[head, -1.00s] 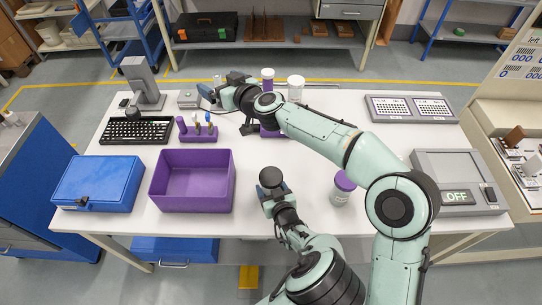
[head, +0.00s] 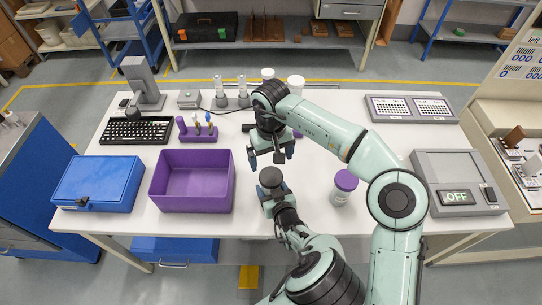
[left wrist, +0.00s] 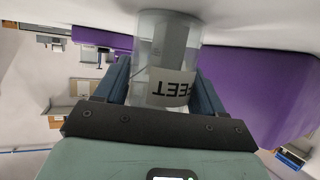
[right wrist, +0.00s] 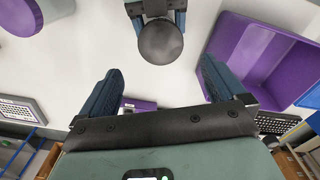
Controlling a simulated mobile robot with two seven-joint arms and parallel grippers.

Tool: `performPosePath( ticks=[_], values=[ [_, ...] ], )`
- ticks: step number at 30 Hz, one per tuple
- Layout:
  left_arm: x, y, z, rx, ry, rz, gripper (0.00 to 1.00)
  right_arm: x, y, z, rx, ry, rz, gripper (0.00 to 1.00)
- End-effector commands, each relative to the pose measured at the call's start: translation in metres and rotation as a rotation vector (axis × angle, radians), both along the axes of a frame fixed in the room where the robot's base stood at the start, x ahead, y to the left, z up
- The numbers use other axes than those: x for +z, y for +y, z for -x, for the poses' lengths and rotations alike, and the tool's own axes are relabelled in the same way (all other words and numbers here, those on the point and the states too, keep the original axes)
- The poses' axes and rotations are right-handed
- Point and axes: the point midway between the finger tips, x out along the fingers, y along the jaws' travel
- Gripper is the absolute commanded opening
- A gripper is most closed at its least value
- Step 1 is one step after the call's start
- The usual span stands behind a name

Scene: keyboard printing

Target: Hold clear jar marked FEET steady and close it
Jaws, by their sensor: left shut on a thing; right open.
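The clear jar marked FEET (left wrist: 165,60) is between my left gripper's fingers (left wrist: 165,88), standing on the white table; its label reads upside down in the left wrist view. A dark round lid (head: 270,177) tops it in the head view, and the lid also shows in the right wrist view (right wrist: 160,42). I cannot tell whether the lid is fastened. My left gripper (head: 273,188) is shut on the jar. My right gripper (head: 271,159) is open and empty, above and just behind the jar in the head view; its fingers (right wrist: 160,70) are apart from the lid.
A purple bin (head: 192,206) stands left of the jar, with a blue case (head: 98,182) beyond it. A jar with a purple lid (head: 345,181) stands to the right. A grey device reading OFF (head: 450,170) is at the right edge. Table between these is clear.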

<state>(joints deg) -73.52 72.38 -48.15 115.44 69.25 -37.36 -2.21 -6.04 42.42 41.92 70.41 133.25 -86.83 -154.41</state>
Motion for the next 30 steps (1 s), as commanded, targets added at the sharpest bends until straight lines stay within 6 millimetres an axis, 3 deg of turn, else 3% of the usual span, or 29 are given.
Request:
performPosePath(
  ticks=[13,24,30],
  values=[
    [0.000,0.000,0.000,0.000,-0.001,0.000,0.00,-0.005,0.000,0.002,0.007,0.013,0.000,0.98],
    [0.000,0.000,0.000,0.000,-0.001,0.000,0.00,-0.058,0.000,0.003,0.007,0.013,0.000,0.98],
    [0.000,0.000,0.000,0.000,-0.001,0.000,0.00,-0.077,0.000,0.003,0.005,0.012,0.000,0.98]
  ],
)
